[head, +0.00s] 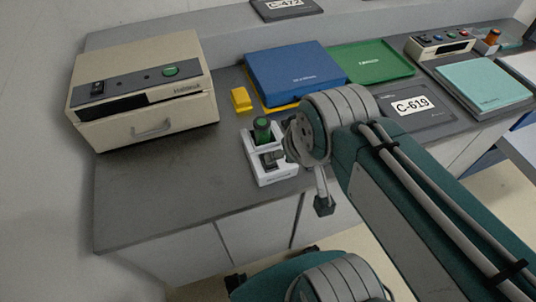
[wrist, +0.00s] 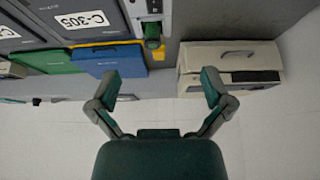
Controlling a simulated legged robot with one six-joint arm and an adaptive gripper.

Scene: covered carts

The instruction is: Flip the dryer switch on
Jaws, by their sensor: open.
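The dryer (head: 145,95) is a beige box at the left of the grey counter, with a front handle and a dark sloped panel. The panel carries a black rocker switch (head: 97,88) at its left and a round green button (head: 170,71) at its right. I cannot tell the switch's position. In the wrist view the dryer (wrist: 230,53) is at the right, beyond the right finger. In the head view the gripper is mostly hidden behind my arm.
A white holder (head: 275,176) with a green-topped item (head: 262,130) stands right of the dryer. A yellow block (head: 241,99), blue case (head: 295,75) and green tray (head: 371,62) lie behind it. The counter before the dryer is clear. A wall borders the left.

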